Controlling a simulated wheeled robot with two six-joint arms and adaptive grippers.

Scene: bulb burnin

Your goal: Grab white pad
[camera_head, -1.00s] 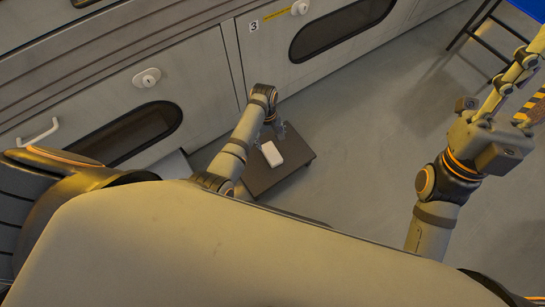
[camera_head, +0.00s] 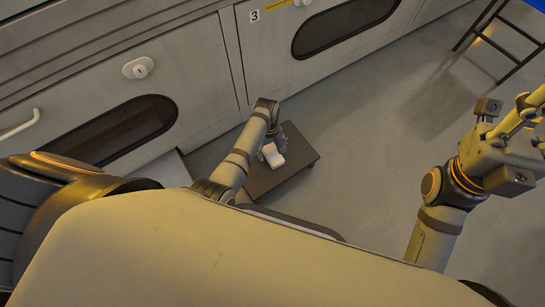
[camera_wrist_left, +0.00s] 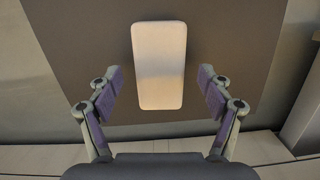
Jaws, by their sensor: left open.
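The white pad (camera_head: 273,158) is a small rounded block on a low dark table (camera_head: 290,172), and my left arm partly hides it in the head view. In the left wrist view the pad (camera_wrist_left: 159,65) is upright in the picture and centred between the fingers. My left gripper (camera_head: 277,143) is open right by the pad. In the left wrist view its two fingers (camera_wrist_left: 160,84) stand either side of the pad's near half, with a gap on each side. My right gripper (camera_head: 528,118) is raised at the right edge, far from the pad, with its fingers partly cut off.
A grey cabinet wall (camera_head: 190,60) with dark oval windows runs along the back, close behind the table. The grey floor (camera_head: 390,130) right of the table is clear. A dark-legged stand (camera_head: 500,40) is at the top right.

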